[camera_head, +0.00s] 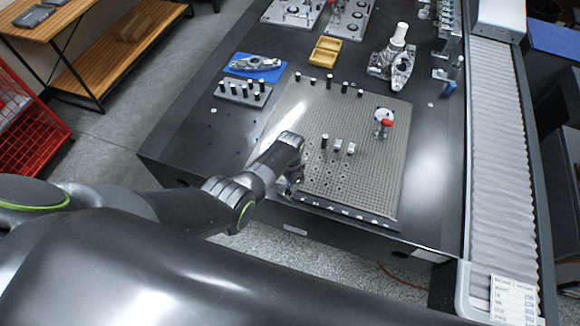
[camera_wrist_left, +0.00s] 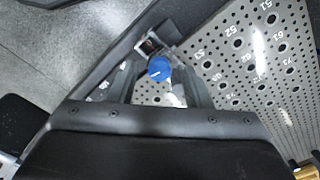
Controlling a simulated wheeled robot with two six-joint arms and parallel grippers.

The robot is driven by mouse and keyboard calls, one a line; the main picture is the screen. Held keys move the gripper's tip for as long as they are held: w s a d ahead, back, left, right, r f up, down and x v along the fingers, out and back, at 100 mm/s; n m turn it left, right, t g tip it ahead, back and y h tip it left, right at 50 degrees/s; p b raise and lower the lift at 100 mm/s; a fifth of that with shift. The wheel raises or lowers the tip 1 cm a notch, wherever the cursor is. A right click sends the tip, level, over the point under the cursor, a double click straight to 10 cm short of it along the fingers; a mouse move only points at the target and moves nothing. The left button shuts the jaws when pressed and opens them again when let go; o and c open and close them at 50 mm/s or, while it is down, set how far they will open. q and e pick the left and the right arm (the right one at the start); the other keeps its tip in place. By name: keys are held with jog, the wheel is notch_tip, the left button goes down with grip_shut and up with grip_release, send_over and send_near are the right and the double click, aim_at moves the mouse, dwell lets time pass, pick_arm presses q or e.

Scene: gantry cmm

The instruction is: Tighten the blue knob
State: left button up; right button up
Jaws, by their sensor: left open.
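The blue knob (camera_wrist_left: 159,69) shows in the left wrist view, on a small metal fitting (camera_wrist_left: 150,44) at the edge of the perforated plate. My left gripper (camera_wrist_left: 158,72) is open, with one finger on each side of the knob in that view. I cannot tell whether either finger touches it. In the head view my left gripper (camera_head: 293,183) reaches down at the left front edge of the plate (camera_head: 375,185), and the knob is hidden there. My right gripper is not in view.
On the plate stand several black and silver pins (camera_head: 338,146) and a fixture with a red knob (camera_head: 387,122). Behind are a yellow tray (camera_head: 325,52), a blue mat with a metal part (camera_head: 256,68) and a metal casting (camera_head: 392,66). A conveyor (camera_head: 502,150) runs along the right.

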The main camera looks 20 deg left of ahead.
pick_arm(q)
jog(key=shift+r, duration=0.55)
notch_tip(320, 180, up, 16)
jog(key=p, duration=0.1)
